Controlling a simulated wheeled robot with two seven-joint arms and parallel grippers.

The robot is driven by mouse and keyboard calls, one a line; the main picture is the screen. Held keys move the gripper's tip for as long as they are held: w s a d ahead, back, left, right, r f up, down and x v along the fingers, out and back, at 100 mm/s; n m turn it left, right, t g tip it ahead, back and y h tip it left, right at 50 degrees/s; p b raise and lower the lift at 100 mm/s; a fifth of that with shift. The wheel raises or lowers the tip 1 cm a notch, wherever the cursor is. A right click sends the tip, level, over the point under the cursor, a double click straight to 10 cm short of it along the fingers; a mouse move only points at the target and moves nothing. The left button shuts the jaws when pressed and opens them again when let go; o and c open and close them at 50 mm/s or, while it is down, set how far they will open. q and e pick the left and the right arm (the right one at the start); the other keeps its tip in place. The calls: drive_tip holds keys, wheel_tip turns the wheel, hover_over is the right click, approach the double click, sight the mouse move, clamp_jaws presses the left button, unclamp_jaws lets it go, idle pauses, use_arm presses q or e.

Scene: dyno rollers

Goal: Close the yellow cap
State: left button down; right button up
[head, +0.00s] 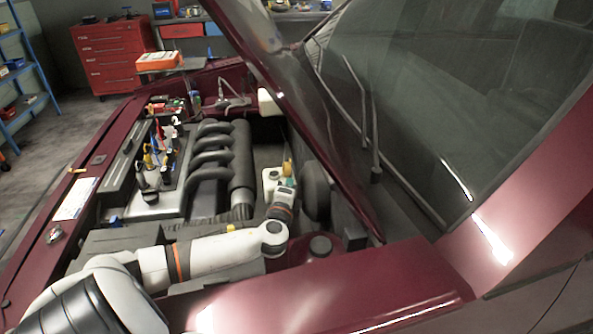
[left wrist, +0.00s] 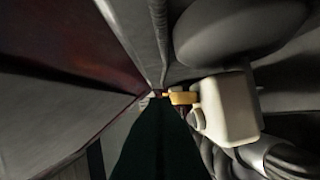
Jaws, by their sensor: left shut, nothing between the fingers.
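The yellow cap (head: 287,167) stands up at the top of a white reservoir (head: 270,177) deep in the engine bay. In the left wrist view, the yellow cap (left wrist: 183,98) sticks out beside the pale neck of the white reservoir (left wrist: 232,110) and seems raised off it. My left gripper (head: 288,181) is just in front of the cap in the head view and partly covers the reservoir. Its dark fingers (left wrist: 162,102) are shut and empty, with their tips close to the cap. I cannot tell whether they touch it. My right gripper is not in view.
The raised maroon hood (head: 290,75) slants close to the right of the reservoir. A round black part (head: 315,190) stands right of my gripper. Engine pipes (head: 212,160) lie to the left. Another small yellow piece (head: 231,228) shows behind my forearm.

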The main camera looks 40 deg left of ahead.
sight(287, 168)
use_arm(q)
drive_tip(key=x, duration=0.7)
drive_tip(key=f+x, duration=0.1)
drive_tip(key=x, duration=0.2)
drive_tip(key=shift+w+a, duration=0.15)
drive_tip(key=shift+w, duration=0.1)
